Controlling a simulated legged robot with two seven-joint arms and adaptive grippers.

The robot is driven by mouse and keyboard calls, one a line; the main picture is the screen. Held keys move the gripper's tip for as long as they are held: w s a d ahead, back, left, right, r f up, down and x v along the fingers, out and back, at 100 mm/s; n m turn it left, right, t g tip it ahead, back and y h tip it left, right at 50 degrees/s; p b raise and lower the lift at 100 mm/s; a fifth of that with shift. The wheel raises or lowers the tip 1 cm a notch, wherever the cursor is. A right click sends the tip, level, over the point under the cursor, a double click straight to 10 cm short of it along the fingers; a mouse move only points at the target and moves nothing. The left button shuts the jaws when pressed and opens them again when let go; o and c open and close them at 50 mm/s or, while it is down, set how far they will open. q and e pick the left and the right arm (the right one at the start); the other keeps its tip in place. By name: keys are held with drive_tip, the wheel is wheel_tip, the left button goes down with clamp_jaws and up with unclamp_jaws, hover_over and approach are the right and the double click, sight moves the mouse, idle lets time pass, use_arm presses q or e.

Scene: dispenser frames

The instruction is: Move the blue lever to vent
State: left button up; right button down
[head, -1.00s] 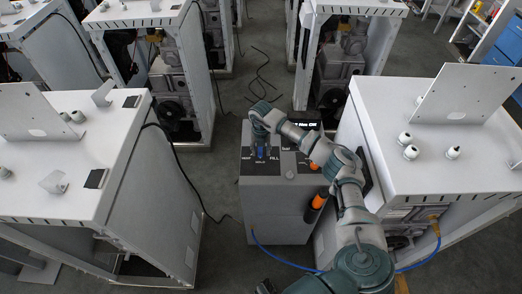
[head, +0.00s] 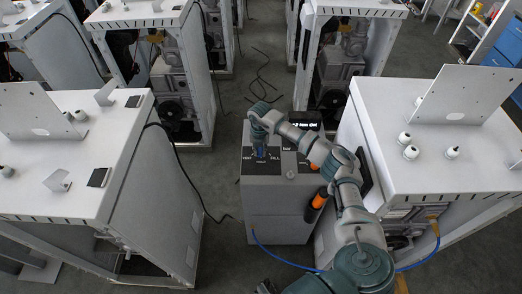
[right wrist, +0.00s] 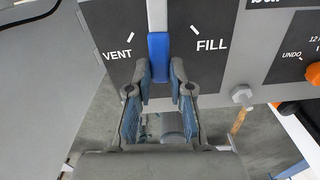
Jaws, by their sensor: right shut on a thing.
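The blue lever (right wrist: 158,57) points toward me from the dispenser panel (right wrist: 115,25) in the right wrist view. It stands between the VENT label on the left and the FILL label on the right, roughly midway. My right gripper (right wrist: 160,78) is shut on its lower end, one finger on each side. In the head view my right gripper (head: 259,146) reaches down over the panel's left part, and the lever (head: 260,153) shows only as a small blue patch beneath it. My left gripper is not in view.
The grey dispenser box (head: 280,210) stands between white cabinets on the left (head: 75,180) and right (head: 430,130). An orange-handled item (head: 319,200) hangs on its right side. A round knob (right wrist: 242,95) and an orange knob (right wrist: 314,73) lie right of the lever. A blue hose (head: 285,262) runs along the floor.

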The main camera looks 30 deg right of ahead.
drive_tip(key=shift+w+a+r+m, duration=0.1)
drive_tip(key=shift+w+a+m, duration=0.1)
drive_tip(key=shift+m, duration=0.1)
drive_tip(key=shift+w+a+m+p, duration=0.1)
drive_tip(key=shift+m+p, duration=0.2)
drive_tip(key=shift+m, duration=0.1)
drive_tip(key=m, duration=0.1)
drive_tip(key=w+a+m+p, duration=0.1)
drive_tip(key=m, duration=0.1)
drive_tip(key=shift+w+a, duration=0.1)
drive_tip(key=shift+w, duration=0.15)
drive_tip(key=shift+w+a+m, duration=0.2)
drive_tip(key=shift+w+m, duration=0.3)
drive_tip(key=shift+m, duration=0.4)
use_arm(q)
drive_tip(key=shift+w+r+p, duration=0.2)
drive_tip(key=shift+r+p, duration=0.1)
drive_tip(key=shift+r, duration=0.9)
use_arm(e)
drive_tip(key=shift+w+a+m, duration=0.1)
drive_tip(key=shift+w+m, duration=0.1)
drive_tip(key=shift+m, duration=0.2)
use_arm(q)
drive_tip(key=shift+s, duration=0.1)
